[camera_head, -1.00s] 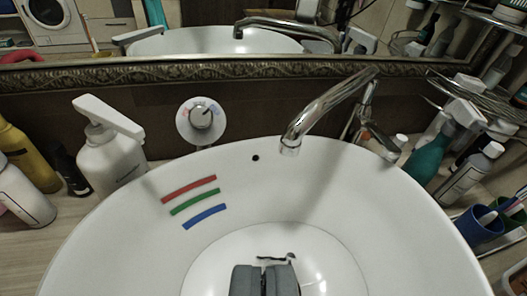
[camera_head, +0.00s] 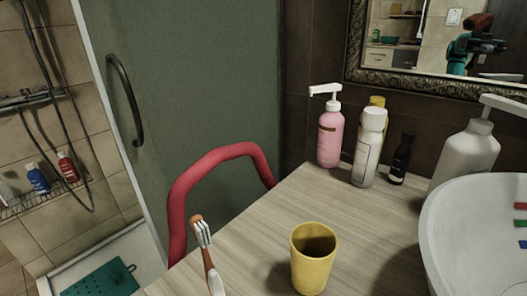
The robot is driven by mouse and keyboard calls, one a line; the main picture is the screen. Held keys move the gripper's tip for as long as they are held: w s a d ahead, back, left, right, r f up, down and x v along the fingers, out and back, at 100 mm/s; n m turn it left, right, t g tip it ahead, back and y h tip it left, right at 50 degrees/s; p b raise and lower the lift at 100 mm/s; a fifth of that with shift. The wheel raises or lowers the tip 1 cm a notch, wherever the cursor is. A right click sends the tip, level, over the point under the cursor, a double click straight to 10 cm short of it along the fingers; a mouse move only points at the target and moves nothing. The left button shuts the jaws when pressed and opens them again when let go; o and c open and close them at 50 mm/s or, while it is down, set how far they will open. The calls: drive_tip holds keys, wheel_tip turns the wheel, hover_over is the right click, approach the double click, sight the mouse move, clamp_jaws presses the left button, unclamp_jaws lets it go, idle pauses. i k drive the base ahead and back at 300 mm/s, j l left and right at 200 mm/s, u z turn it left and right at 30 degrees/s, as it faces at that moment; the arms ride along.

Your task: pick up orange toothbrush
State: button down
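The orange toothbrush (camera_head: 207,262) is at the lower left of centre, near the table's left edge. Its head, with white bristles, points up, and the lower part of its handle looks white. The bottom frame edge cuts off its lower end, so I cannot tell what supports it. A yellow cup (camera_head: 313,262) stands to its right on the wooden countertop (camera_head: 375,232), apart from the brush. My gripper does not show in this view.
A red curved rail (camera_head: 222,158) rises behind the brush. A pink pump bottle (camera_head: 330,138), a white bottle (camera_head: 369,148), a black bottle (camera_head: 401,160) and a white dispenser (camera_head: 468,150) stand behind the cup. The basin (camera_head: 480,235) is at the right. Bare countertop surrounds the cup.

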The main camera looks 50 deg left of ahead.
sight(201, 233)
drive_tip(key=k+j+u, duration=0.25)
drive_tip(key=k+j, duration=0.55)
